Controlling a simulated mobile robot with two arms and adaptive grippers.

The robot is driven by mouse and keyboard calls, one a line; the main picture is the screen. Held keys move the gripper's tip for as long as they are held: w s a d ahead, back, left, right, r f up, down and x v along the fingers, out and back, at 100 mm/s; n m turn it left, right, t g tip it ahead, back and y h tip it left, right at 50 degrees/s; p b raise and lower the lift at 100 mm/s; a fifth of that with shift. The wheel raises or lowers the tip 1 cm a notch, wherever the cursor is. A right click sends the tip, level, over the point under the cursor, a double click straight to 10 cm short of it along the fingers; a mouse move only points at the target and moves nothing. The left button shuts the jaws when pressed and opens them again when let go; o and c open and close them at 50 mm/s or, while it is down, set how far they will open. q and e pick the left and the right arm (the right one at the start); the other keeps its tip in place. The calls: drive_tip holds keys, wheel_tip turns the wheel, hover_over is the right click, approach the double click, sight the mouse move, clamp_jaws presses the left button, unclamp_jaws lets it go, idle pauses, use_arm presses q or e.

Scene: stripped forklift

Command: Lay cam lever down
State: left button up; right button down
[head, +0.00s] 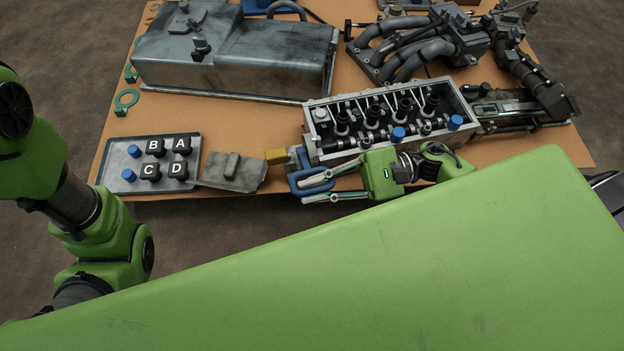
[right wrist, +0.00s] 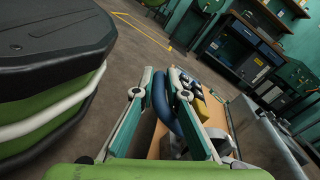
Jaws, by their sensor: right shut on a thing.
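My right gripper (head: 306,187) comes in from the right, at the front-left end of the grey cylinder head (head: 390,148), with its fingers pointing left. It is shut on a blue looped handle, which I take as the cam lever (head: 294,181). In the right wrist view, the curved blue lever (right wrist: 162,100) shows between the two fingers of the right gripper (right wrist: 160,80). The fingers cover part of it, and its exact tilt is hard to tell. My left arm stands at the left of the head view, and its gripper is outside the picture.
A yellow block (head: 277,156) and a grey plate (head: 232,171) lie left of the lever. A tray (head: 112,163) holds black lettered knobs and blue caps. A large grey cover (head: 235,60) and a manifold (head: 410,50) fill the back. Bare table lies between cover and tray.

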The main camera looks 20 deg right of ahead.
drive_tip(key=shift+n, duration=0.6)
drive_tip(key=shift+s+a+f+b, duration=0.1)
drive_tip(key=shift+s+f+b, duration=0.1)
drive_tip(key=shift+f+b, duration=0.75)
drive_tip(key=shift+s+a+f+b, duration=0.1)
drive_tip(key=shift+s+f+b, duration=0.1)
drive_tip(key=shift+f+b, duration=0.7)
drive_tip(key=shift+s+f+b, duration=0.2)
drive_tip(key=shift+f+b, duration=0.65)
drive_tip(key=shift+f, duration=0.1)
drive_tip(key=c, duration=2.3)
unclamp_jaws()
drive_tip(key=shift+o, duration=1.1)
drive_tip(key=shift+f, duration=0.1)
drive_tip(key=shift+w+a, duration=0.1)
drive_tip(key=shift+a, duration=0.05)
